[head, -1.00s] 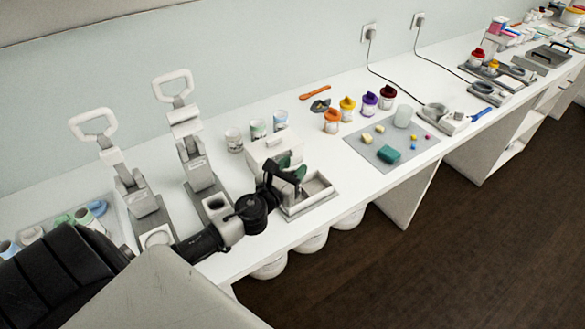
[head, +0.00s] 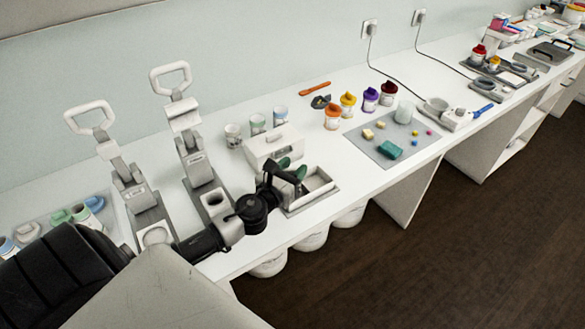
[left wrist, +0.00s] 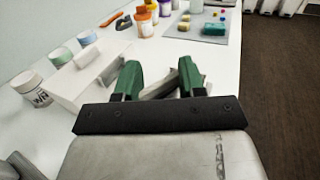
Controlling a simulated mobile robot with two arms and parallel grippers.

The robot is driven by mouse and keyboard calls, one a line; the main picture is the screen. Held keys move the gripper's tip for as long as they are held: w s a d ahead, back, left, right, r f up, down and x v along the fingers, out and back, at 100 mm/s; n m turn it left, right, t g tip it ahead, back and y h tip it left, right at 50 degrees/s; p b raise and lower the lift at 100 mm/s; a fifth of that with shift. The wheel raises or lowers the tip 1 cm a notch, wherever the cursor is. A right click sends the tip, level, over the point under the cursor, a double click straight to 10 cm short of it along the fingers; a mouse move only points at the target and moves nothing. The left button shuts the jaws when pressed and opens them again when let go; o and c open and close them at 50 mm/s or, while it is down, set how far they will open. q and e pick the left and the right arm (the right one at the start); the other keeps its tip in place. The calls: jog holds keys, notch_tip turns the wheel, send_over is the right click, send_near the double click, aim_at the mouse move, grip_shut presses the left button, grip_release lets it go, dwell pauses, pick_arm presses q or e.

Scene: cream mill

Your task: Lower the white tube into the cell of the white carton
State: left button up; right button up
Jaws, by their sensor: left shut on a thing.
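My left gripper (head: 291,169) is over the counter, with its green fingertips between a white box (head: 268,148) and a shallow white open tray (head: 322,192). I cannot tell for sure which of these is the white carton, and no cell shows clearly. The left wrist view shows the two green fingers (left wrist: 160,80) apart, with a pale grey-white piece between them. The gripper is shut on the white tube, but its outline is hard to tell from the pale things behind. The white box is left of the fingers there (left wrist: 88,88). My right gripper is not in view.
Two lever presses (head: 203,170) (head: 138,195) stand to the left. Several small cups (head: 257,123) stand behind the white box. A grey mat (head: 368,146) with blocks and jars with coloured lids (head: 348,105) are to the right. The counter's front edge is close.

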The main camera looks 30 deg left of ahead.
pick_arm(q)
jog(key=shift+f, duration=0.2)
jog(key=shift+f+b, duration=0.35)
jog(key=shift+b, duration=0.2)
jog(key=shift+f, duration=0.25)
dwell(0.4)
jog(key=o, duration=1.2)
jog(key=shift+o, duration=0.2)
jog(key=shift+r, duration=0.1)
notch_tip(320, 180, up, 6)
jog(key=p, duration=0.5)
jog(key=shift+p, duration=0.35)
